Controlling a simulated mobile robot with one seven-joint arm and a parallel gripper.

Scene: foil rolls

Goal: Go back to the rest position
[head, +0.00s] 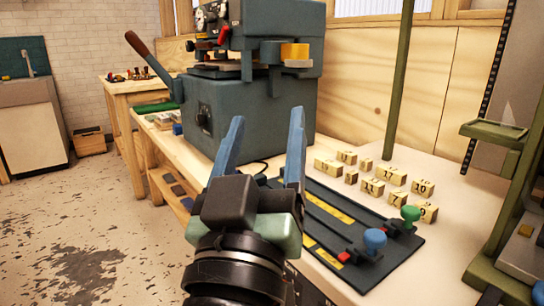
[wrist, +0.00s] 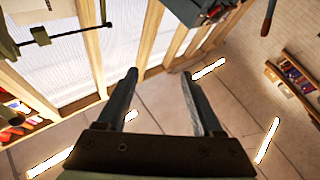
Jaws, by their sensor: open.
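My gripper (head: 264,150) is raised in front of the workbench (head: 450,200) in the head view. Its two blue fingers point up and stand wide apart, with nothing between them. In the wrist view my gripper (wrist: 160,95) is also open and empty. That view looks up past the fingers at the ceiling and the tall windows.
A black panel (head: 350,235) with blue and green knobs lies to the right. Several numbered wooden blocks (head: 372,187) sit beyond it. A green post (head: 400,80) rises there.

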